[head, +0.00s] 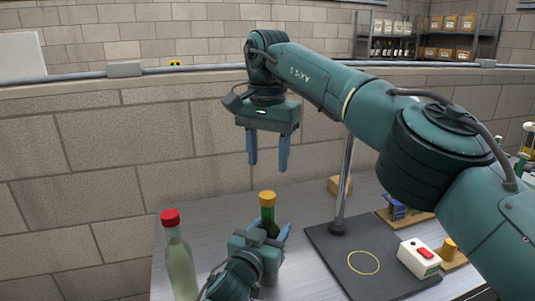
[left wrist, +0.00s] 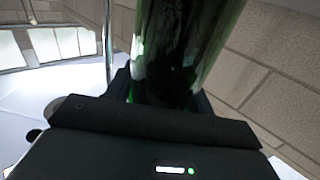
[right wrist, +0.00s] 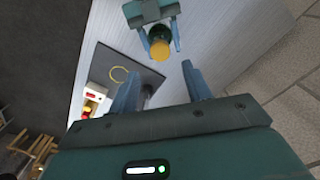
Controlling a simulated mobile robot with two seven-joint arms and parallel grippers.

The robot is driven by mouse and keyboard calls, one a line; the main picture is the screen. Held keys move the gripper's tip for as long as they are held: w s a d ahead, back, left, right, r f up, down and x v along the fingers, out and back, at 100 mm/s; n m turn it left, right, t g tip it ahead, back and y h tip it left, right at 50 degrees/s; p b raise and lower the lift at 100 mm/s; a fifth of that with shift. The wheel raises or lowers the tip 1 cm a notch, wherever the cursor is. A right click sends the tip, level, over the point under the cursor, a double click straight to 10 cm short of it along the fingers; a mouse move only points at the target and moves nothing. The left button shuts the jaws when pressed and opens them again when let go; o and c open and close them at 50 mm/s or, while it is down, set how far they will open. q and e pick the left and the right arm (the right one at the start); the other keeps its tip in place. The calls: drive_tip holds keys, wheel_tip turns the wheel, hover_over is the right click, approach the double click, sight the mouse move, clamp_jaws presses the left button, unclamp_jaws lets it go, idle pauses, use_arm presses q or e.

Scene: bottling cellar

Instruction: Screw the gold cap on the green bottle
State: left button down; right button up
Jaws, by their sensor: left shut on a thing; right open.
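The green bottle (head: 268,216) stands upright over the metal table with the gold cap (head: 267,198) on top of its neck. I cannot tell how tight the cap is. My left gripper (head: 268,234) is shut around the bottle below the neck and hides its lower part. The green glass (left wrist: 180,50) fills the middle of the left wrist view. My right gripper (head: 268,163) is open and empty, pointing down above the cap and apart from it. In the right wrist view the gold cap (right wrist: 159,50) lies beyond the two open fingers (right wrist: 162,88).
A clear bottle with a red cap (head: 178,262) stands left of the green one. To the right are a dark base plate (head: 335,272) with a yellow ring and a pole, a white box with a red button (head: 419,258), and a yellow cylinder (head: 447,248) on a wooden board.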

sight(267, 194)
drive_tip(key=shift+f, duration=0.1)
drive_tip(key=shift+f, duration=3.9)
